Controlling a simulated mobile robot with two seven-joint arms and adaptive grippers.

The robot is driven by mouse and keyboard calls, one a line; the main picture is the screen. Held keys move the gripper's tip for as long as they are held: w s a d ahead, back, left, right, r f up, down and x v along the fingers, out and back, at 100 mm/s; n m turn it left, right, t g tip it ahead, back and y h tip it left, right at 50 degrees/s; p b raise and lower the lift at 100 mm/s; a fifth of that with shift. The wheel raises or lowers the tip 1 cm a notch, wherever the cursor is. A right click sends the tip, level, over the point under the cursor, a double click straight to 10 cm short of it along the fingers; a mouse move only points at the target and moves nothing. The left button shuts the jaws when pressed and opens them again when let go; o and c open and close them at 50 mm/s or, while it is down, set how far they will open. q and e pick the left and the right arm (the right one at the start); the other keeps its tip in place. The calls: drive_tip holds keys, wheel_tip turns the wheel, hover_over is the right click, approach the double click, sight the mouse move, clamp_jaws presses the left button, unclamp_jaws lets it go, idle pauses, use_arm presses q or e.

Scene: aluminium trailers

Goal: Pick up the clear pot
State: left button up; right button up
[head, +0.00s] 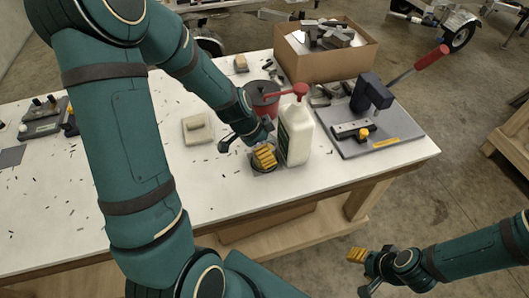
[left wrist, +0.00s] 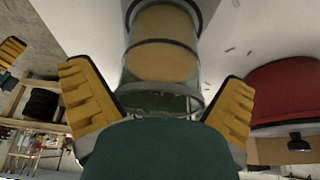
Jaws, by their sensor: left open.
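The clear pot (left wrist: 150,100) is a see-through cylinder with dark rings and tan contents. In the left wrist view it lies between and beyond the two yellow fingers of my left gripper (left wrist: 160,105), with visible gaps beside it. In the head view my left gripper (head: 263,155) is over the clear pot (head: 263,170) at the table's front part and hides most of it. The left gripper is open. My right gripper (head: 358,262) is off the table's front edge at lower right; only one yellow pad shows clearly.
A white bottle (head: 296,137) with a red spout stands close right of the pot. A red container (head: 263,100) is behind. A fixture plate (head: 370,130) with a red-handled press and a cardboard box (head: 325,62) are farther right and back. A pale block (head: 198,130) lies left.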

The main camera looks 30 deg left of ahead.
use_arm(q)
drive_tip(key=c, duration=1.2)
drive_tip(key=shift+r, duration=0.1)
